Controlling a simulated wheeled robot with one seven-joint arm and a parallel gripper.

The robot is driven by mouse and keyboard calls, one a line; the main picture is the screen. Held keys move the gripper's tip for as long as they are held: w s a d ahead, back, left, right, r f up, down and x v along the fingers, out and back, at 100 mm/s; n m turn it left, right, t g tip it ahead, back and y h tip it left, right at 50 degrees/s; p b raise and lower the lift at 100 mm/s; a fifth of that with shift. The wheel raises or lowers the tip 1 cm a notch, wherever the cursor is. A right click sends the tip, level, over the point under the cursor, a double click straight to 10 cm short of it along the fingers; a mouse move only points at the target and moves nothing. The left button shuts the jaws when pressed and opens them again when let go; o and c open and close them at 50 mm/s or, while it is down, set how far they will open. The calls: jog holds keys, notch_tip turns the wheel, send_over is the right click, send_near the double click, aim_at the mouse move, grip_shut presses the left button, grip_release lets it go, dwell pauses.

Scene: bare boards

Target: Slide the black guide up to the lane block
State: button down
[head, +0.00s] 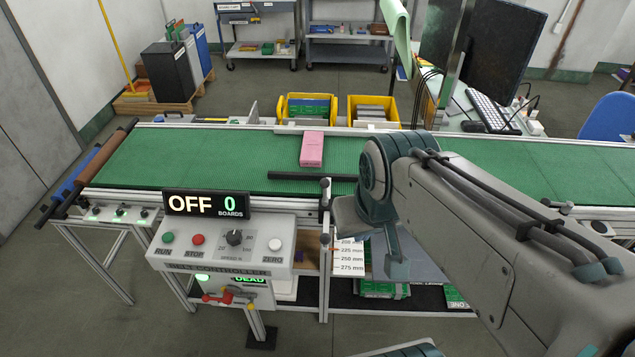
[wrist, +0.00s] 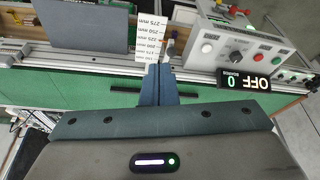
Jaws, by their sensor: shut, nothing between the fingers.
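The black guide (head: 300,176) is a thin dark bar lying across the near part of the green belt. My arm hides its right end in the head view. The guide also shows in the wrist view (wrist: 126,92), passing behind my fingers. The pink lane block (head: 312,149) lies on the belt just beyond the guide, with a narrow strip of green between them. The block is not seen in the wrist view. My gripper (wrist: 157,70) is shut and empty, its fingertips near the millimetre scale. It shows at the belt's near side in the head view (head: 397,268).
A control box (head: 222,244) with an OFF display (head: 206,203) stands at the belt's near left. The scale label (head: 348,257) hangs below the near edge. Two yellow bins (head: 371,101) stand behind the belt. The belt (head: 200,155) is clear left of the block.

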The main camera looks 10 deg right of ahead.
dwell(0.4)
jog(key=c, duration=1.5)
grip_release()
jog(key=shift+w, duration=0.1)
jog(key=o, duration=0.3)
jog(key=shift+w+f+b, duration=0.3)
jog(key=shift+w+b, duration=0.05)
jog(key=shift+b, duration=0.1)
jog(key=g+y+b, duration=0.2)
jog(key=g+b, duration=0.2)
jog(key=b, duration=0.4)
send_near(327, 235)
jog(key=shift+m, duration=0.4)
jog(key=f, duration=0.3)
jog(key=a+f, duration=0.1)
jog(key=f, duration=0.3)
jog(key=a+f, duration=0.1)
jog(key=f, duration=0.3)
jog(key=shift+s+a+f, duration=0.1)
jog(key=shift+s, duration=0.05)
jog(key=shift+c, duration=0.3)
